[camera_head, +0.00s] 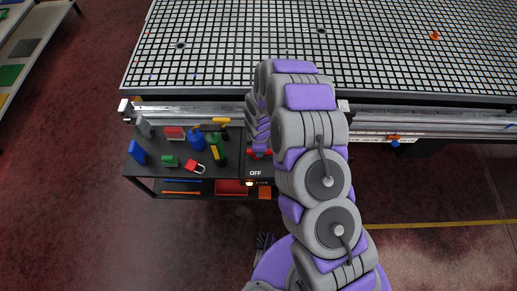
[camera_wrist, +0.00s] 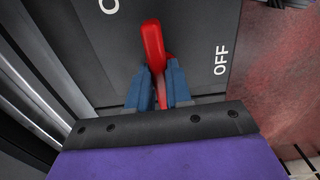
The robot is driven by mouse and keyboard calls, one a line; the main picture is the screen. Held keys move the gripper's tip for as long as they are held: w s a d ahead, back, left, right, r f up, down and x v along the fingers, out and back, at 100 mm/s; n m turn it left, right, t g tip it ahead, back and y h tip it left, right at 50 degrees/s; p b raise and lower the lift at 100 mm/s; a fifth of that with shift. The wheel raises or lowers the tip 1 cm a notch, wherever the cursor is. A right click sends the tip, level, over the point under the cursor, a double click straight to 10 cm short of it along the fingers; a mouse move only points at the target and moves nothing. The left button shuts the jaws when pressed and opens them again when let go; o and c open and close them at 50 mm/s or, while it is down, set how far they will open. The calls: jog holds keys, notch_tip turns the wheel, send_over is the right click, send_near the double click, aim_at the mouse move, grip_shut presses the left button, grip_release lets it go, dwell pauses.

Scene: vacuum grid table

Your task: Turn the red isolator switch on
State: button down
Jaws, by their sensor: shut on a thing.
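The red isolator switch (camera_wrist: 152,45) is a red handle on a dark grey panel (camera_wrist: 205,60) in the wrist view. White "ON" lettering is at the top, partly cut off, and white "OFF" lettering is at the right. My gripper (camera_wrist: 160,75) has its two blue fingers on either side of the handle, shut on it. The handle's upper end sticks out beyond the fingertips. In the head view a bit of red (camera_head: 258,153) shows beside my arm, above the "OFF" lettering. My arm hides most of the switch and the gripper there.
A dark side table holds a red padlock (camera_head: 194,167), a blue block (camera_head: 137,152), a green block (camera_head: 169,161) and several other small items left of the panel. The large grid table (camera_head: 220,60) stands behind. A shelf (camera_head: 25,45) is at the far left.

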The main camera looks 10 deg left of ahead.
jog(key=shift+w, duration=0.1)
jog(key=c, duration=1)
grip_release()
jog(key=shift+d, duration=0.15)
jog(key=shift+c, duration=0.2)
notch_tip(320, 180, up, 17)
jog(key=p, duration=0.2)
jog(key=shift+r, duration=0.15)
